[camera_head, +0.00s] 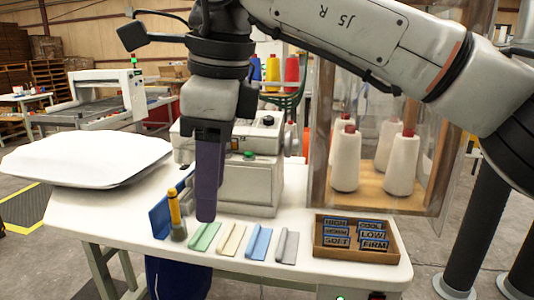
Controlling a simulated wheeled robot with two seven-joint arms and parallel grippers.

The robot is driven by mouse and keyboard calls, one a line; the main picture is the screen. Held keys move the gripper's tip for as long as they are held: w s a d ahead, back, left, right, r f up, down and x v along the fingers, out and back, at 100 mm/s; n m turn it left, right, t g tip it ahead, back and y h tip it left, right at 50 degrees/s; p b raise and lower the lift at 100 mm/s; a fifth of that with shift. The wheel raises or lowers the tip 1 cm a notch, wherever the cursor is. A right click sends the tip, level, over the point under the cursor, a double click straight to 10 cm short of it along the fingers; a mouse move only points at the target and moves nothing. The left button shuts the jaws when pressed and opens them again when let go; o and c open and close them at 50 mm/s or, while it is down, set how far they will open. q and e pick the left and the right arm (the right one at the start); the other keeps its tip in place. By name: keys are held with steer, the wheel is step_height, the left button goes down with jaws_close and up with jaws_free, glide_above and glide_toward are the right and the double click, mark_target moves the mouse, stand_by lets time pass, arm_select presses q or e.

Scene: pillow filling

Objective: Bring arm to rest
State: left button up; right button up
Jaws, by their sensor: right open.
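My right arm (350,45) comes in from the upper right and reaches across the table. My right gripper (207,215) points straight down above the front of the white table (110,205). Its fingers are seen side-on and overlap in the view; it is open, with nothing visible held. The fingertips are close to a green strip (204,237) and a yellow-handled tool (175,212) standing by a blue holder (160,218). Whether they touch anything cannot be told. My left gripper is not in view.
A white pillow (85,158) lies at the table's left. Behind my gripper stands a grey machine (250,180). Beige (232,240) and blue (260,243) strips lie right of it, then a label tray (358,255). A clear cabinet (319,150) with thread cones stands behind.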

steer(key=s+a+f+m+g+y, duration=0.2)
steer(key=s+a+f+g+y, duration=0.3)
steer(key=s+a+g+y, duration=0.65)
steer(key=w+d+r+m+t+y, duration=0.1)
steer(key=w+r+m+t+y, duration=0.1)
steer(key=w+m+t+y, duration=0.7)
steer(key=w+d+f+m+t+h, duration=0.35)
steer(key=d+f+m+t, duration=0.4)
steer(key=m, duration=0.55)
steer(key=w+d+f+m+t+h, duration=0.3)
steer(key=w+d+f+m+t, duration=0.2)
steer(key=f+m+t, duration=0.6)
steer(key=s+d+f+m+g+h, duration=0.1)
steer(key=s+d+f+m+h, duration=0.3)
steer(key=f, duration=0.4)
steer(key=s+d+f+m+g+h, duration=0.2)
steer(key=d+f+m+h, duration=0.1)
steer(key=d+f+m, duration=0.4)
steer(key=s+d+f+m+g+h, duration=0.1)
steer(key=s+d+f+m+h, duration=0.25)
steer(key=f, duration=0.55)
steer(key=s+d+f+m+g+h, duration=0.3)
steer(key=s+d+f+g, duration=0.2)
steer(key=s+f, duration=0.6)
steer(key=s+d, duration=0.2)
steer(key=s, duration=0.1)
steer(key=shift+s+d+f, duration=0.25)
steer(key=shift+s+d, duration=0.05)
